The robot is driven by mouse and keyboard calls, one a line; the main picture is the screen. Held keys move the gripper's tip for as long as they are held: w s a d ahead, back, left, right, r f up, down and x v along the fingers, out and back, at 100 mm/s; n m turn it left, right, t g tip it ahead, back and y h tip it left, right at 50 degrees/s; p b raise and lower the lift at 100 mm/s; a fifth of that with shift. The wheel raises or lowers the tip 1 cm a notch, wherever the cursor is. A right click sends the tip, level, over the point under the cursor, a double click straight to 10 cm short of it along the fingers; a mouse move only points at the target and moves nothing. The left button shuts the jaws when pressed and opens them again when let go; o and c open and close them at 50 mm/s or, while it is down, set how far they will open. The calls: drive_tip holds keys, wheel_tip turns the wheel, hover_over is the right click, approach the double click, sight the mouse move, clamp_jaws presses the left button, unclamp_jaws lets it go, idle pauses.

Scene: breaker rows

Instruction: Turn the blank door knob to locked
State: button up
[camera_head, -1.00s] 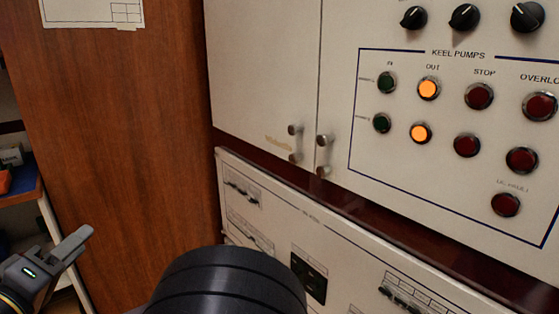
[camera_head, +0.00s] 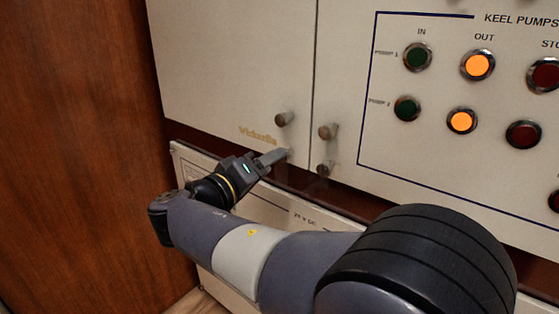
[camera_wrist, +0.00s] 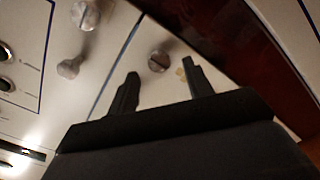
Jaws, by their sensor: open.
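The blank door (camera_head: 215,60) is the plain cream left door with small gold lettering near its lower right corner. Its upper round metal knob (camera_head: 284,118) shows in the head view. My gripper's fingertips (camera_head: 284,153) are just below that knob and hide the lower one. In the wrist view my gripper (camera_wrist: 161,68) is open and empty, its two dark fingers apart. A knob (camera_wrist: 158,60) on the blank door shows between and beyond the fingertips. I cannot tell which of the door's knobs this is, or whether the fingers touch the panel.
The neighbouring right door has two similar knobs, upper (camera_head: 328,131) and lower (camera_head: 325,168), close to the seam. Its lamp panel (camera_head: 440,150) lies farther right. A lower cream panel (camera_head: 187,165) is behind my arm. A wooden wall (camera_head: 75,150) stands at left.

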drive_tip(key=shift+x, duration=1.7)
drive_tip(key=shift+s, duration=0.1)
drive_tip(key=c, duration=1)
drive_tip(key=shift+n+p, duration=7.65)
drive_tip(key=shift+n, duration=1.25)
